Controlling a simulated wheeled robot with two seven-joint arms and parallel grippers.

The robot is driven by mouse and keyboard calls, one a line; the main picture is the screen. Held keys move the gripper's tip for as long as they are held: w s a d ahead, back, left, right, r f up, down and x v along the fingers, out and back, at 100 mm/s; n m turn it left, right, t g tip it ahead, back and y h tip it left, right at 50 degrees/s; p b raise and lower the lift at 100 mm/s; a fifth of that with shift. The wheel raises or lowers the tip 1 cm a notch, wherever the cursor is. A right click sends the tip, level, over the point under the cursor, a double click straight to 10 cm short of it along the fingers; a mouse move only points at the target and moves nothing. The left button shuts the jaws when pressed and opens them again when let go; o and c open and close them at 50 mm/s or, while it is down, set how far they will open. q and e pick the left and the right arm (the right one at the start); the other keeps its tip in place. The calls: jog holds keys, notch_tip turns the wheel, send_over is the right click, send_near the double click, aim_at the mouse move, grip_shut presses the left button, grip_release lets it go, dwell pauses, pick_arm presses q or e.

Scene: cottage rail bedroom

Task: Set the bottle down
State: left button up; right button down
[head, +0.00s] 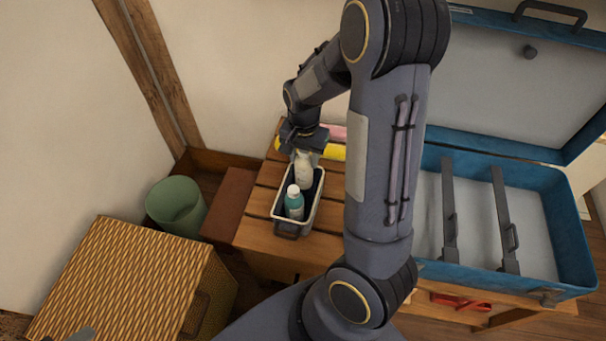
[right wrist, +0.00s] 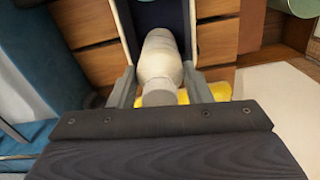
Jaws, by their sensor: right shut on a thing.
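A pale cream bottle (head: 303,169) stands in the far part of a small grey caddy with a white rim (head: 318,197) on the slatted wooden bench. My right gripper (head: 303,151) is above it, shut on the bottle's top. In the right wrist view the bottle (right wrist: 161,60) lies between the two fingers (right wrist: 160,90), with the dark inside of the caddy beyond it. Whether its base touches the caddy floor is hidden. A teal bottle with a white cap (head: 294,204) stands in the near part of the caddy. My left gripper is not clearly in view.
A yellow item (head: 334,151) and a pink item (head: 334,132) lie behind the caddy. An open blue suitcase (head: 574,235) fills the right side. A green bin (head: 176,203) and a wicker box (head: 120,285) stand left. Bare slats (head: 257,234) lie left of the caddy.

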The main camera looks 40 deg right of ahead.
aim_at(304, 167)
notch_tip(304, 167, down, 4)
jog(key=shift+f+b, duration=0.15)
jog(key=shift+b, duration=0.45)
jog(key=c, duration=1.2)
grip_release()
jog(key=shift+f, duration=0.15)
jog(key=o, duration=0.5)
jog(key=shift+c, duration=0.2)
